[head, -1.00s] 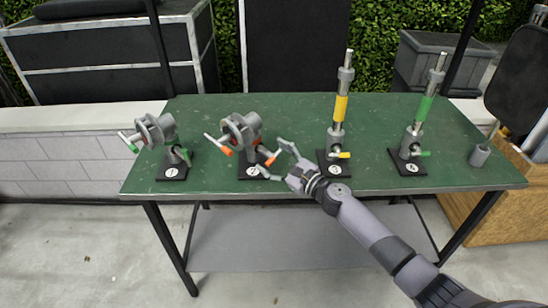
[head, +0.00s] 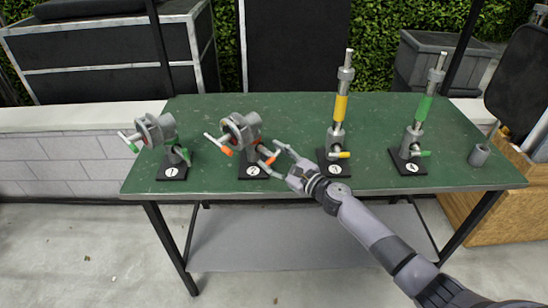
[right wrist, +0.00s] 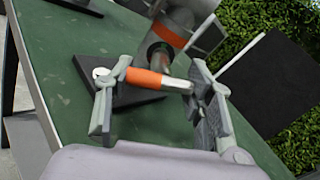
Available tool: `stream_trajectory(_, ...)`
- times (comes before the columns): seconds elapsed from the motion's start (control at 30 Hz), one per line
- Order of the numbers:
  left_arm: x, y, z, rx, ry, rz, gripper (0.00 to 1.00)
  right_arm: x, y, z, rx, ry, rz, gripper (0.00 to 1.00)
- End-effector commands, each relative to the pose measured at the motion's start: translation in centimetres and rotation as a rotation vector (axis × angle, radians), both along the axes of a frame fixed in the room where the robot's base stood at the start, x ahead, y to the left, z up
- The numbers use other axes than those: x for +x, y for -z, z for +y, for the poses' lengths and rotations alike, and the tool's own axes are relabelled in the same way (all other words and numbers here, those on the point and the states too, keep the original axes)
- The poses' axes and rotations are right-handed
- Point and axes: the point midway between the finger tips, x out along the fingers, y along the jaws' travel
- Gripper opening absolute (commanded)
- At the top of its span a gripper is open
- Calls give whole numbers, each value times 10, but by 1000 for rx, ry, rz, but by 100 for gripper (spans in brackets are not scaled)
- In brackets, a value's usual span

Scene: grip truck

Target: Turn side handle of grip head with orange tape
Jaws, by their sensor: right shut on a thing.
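The grip head with orange tape (head: 240,130) is mounted on the black base marked 2, left of centre on the green table. Its front T-handle (head: 218,143) has an orange-taped end. Its side handle (head: 267,153) also has orange tape and points toward my right gripper (head: 273,158). My left gripper is not in view.
A green-taped grip head (head: 158,130) stands to the left on base 1. Yellow-taped (head: 340,108) and green-taped (head: 423,108) upright posts stand to the right. A small grey cup (head: 479,155) is near the right edge. The green table (head: 290,110) is clear at the back.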

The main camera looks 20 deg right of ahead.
Motion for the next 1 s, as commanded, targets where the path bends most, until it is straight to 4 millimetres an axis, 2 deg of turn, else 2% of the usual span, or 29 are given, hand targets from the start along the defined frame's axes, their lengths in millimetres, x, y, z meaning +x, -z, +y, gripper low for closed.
stream_trajectory(0.37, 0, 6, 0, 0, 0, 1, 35, 0, 2, 0, -90, 2, -47, 21)
stream_trajectory(1.0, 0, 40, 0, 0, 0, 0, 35, 0, 3, -1, -570, 13, -296, 21)
